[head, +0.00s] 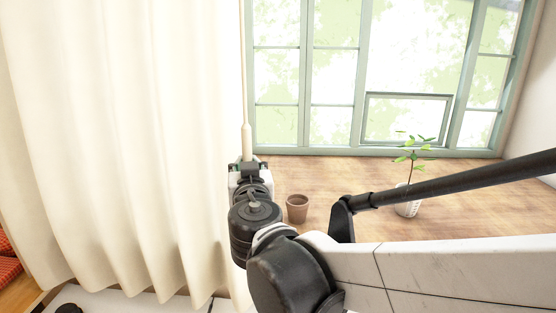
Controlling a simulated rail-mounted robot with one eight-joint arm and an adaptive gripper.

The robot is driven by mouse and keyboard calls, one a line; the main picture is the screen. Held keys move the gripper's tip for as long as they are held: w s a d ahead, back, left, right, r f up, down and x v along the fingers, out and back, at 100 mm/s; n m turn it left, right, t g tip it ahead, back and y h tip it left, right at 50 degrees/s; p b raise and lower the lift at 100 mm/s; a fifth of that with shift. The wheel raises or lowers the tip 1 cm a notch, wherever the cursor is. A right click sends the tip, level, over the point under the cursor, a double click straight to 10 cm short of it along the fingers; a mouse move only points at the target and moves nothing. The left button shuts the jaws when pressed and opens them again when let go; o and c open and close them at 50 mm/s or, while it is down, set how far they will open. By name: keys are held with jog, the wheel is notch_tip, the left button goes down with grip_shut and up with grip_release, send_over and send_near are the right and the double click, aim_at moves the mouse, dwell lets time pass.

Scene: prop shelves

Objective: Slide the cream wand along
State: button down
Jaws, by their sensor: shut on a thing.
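The cream wand (246,140) hangs upright along the right edge of the cream curtain (115,130), in front of the window. Its thin upper part runs up out of the picture, and its thicker lower end meets my gripper. My gripper (247,163) is shut on the wand near its lower end. The wrist and fingers hide the wand's bottom tip. The curtain hangs in soft folds on the left side, just left of my gripper.
A green-framed window (357,85) fills the back. A potted plant (408,205) stands farther right, partly behind my arm. An orange cushion (8,268) shows at the lower left.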

jog(key=shift+d, duration=0.15)
jog(key=c, duration=1.6)
grip_release()
jog(key=shift+s, duration=0.1)
jog(key=v, duration=1.1)
jog(key=shift+s+d, duration=0.15)
jog(key=shift+s, duration=0.25)
